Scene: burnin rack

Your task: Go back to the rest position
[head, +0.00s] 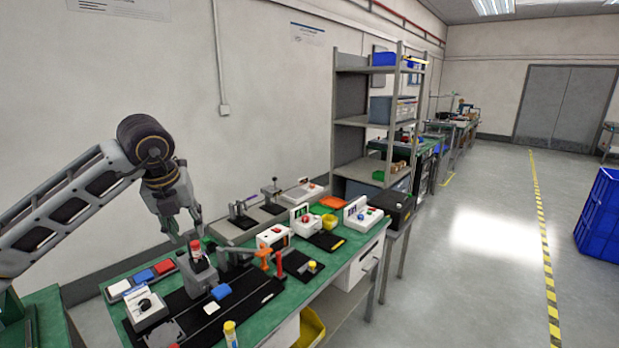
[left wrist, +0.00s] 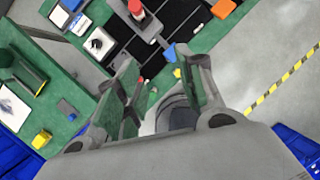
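My left gripper (head: 184,227) hangs in the air over the back left of the green workbench (head: 348,262). Its fingers point down, above and left of a grey fixture (head: 197,277) with a red-capped part (head: 196,250) in it. In the left wrist view the two fingers (left wrist: 160,82) stand apart, with nothing held between them. The red-capped part also shows at the top of that view (left wrist: 137,9), apart from the fingers. My right gripper is in neither view.
The bench carries a white box with a black knob (head: 147,308), coloured bins (head: 142,277), an orange clamp (head: 264,254) and several small devices. A grey shelf rack (head: 358,120) stands behind. A blue crate (head: 601,215) stands at the right; the floor (head: 470,270) between is clear.

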